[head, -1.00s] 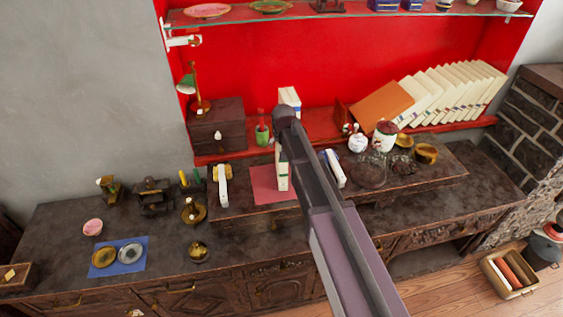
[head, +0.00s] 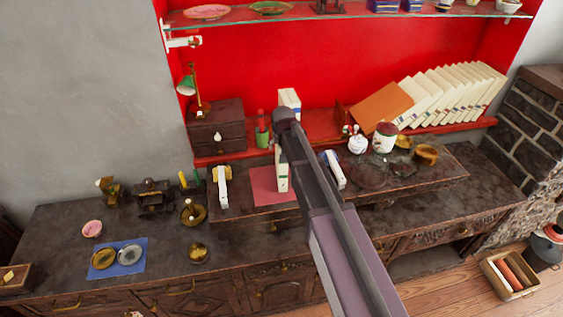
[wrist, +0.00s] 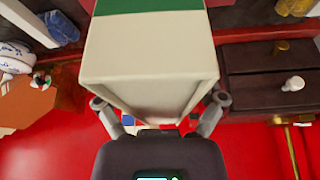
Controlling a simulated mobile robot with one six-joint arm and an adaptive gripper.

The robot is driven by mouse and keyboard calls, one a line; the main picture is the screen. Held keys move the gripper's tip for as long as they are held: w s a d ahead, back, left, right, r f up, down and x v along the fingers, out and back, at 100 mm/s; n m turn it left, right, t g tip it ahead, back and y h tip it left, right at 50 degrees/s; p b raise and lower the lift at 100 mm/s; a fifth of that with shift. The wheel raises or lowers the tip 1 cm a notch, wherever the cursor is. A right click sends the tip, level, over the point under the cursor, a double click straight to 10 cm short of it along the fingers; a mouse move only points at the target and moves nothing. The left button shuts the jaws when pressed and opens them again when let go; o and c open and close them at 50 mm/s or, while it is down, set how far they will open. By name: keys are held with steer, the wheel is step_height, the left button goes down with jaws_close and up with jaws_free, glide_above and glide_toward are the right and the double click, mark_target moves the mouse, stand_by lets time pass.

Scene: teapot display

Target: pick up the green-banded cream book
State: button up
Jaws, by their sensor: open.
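The cream book with a green band (wrist: 150,50) fills the upper middle of the wrist view, its near end facing the camera. My gripper (wrist: 160,108) is open, with one finger at each side of the book's near end. I cannot tell whether the fingers touch it.
A dark drawer box (head: 216,125) and a green cup (head: 262,136) stand left of the book. An orange book (head: 383,106) leans beside a row of cream books (head: 455,92) at right. A glass shelf (head: 340,13) is above. More pale books stand on the desk below.

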stand_by(0.4)
jaws_close()
stand_by(0.4)
step_height(320, 180, up, 4)
steer(key=p, duration=0.4)
steer(key=s+d+r+p, duration=0.1)
steer(key=s+d, duration=0.9)
steer(key=s, duration=0.1)
steer(key=shift+s+d+r, duration=0.2)
steer(key=shift+s+d, duration=0.2)
